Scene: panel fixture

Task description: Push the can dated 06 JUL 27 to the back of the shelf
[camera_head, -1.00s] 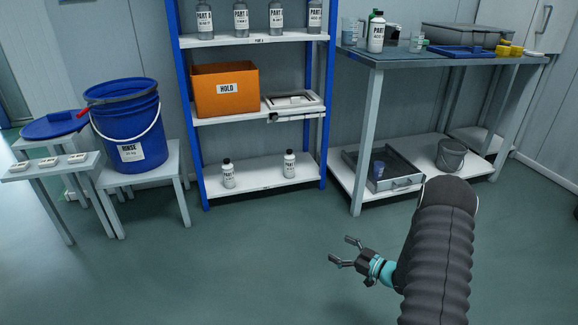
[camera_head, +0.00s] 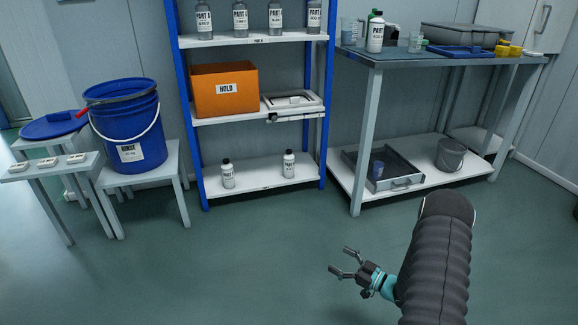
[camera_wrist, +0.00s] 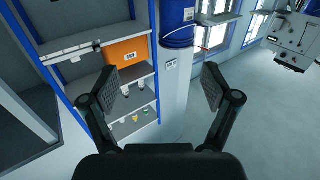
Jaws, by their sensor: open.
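An orange HOLD box (camera_head: 225,92) and a white tray sit on the middle board. A blue bucket (camera_head: 127,130) stands on a stand at left. At right is a workbench (camera_head: 385,57) with a lower shelf. The floor (camera_head: 250,250) before the shelf is clear.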

